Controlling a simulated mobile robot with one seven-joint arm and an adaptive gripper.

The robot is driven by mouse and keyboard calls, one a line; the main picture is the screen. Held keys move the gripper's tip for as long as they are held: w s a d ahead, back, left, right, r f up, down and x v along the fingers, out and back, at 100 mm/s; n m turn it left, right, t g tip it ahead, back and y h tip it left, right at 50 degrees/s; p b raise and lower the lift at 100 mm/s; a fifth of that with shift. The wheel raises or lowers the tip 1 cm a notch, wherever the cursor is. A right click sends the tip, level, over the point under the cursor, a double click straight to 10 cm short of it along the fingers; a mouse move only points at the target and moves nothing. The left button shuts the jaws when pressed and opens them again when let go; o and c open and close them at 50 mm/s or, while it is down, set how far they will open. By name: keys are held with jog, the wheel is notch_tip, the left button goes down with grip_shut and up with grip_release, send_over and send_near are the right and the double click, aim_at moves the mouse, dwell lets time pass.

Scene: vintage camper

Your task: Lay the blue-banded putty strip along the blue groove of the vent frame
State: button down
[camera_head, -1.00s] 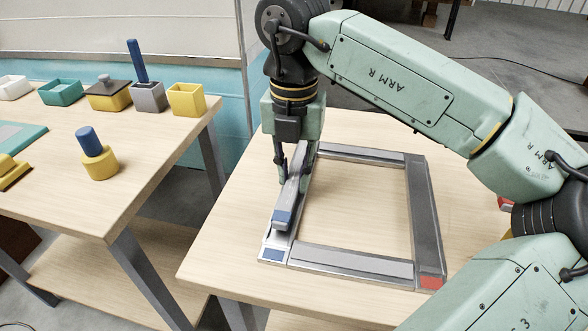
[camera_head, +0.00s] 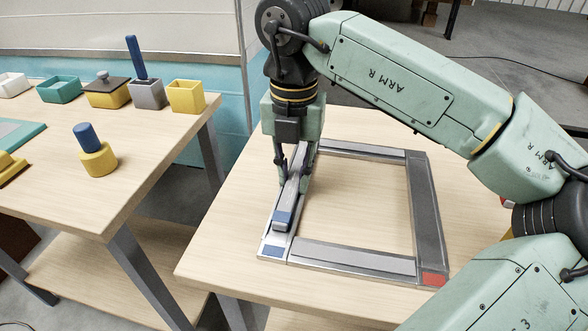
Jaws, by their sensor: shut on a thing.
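The vent frame (camera_head: 345,258) lies on the right-hand table, a grey rectangle with metal edges. Its left side carries the blue groove, marked by a blue patch (camera_head: 272,251) at the near left corner. The grey putty strip (camera_head: 291,196) has a blue band (camera_head: 283,219) near its front end. It lies lengthwise over the left side of the frame, roughly in line with the groove. My gripper (camera_head: 291,180) points down and is shut on the strip around its middle. I cannot tell whether the strip touches the groove floor. The strip's far part is partly hidden by the gripper.
A red patch (camera_head: 433,280) marks the frame's near right corner. The left table (camera_head: 110,205) holds several small boxes, a yellow cup (camera_head: 98,160) with a blue peg, and a grey box (camera_head: 148,95) with a blue rod. The tabletop inside the frame is clear.

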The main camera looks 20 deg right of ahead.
jog(key=c, duration=1.4)
grip_release()
jog(key=shift+o, duration=0.2)
notch_tip(320, 180, up, 8)
jog(key=shift+f, duration=0.2)
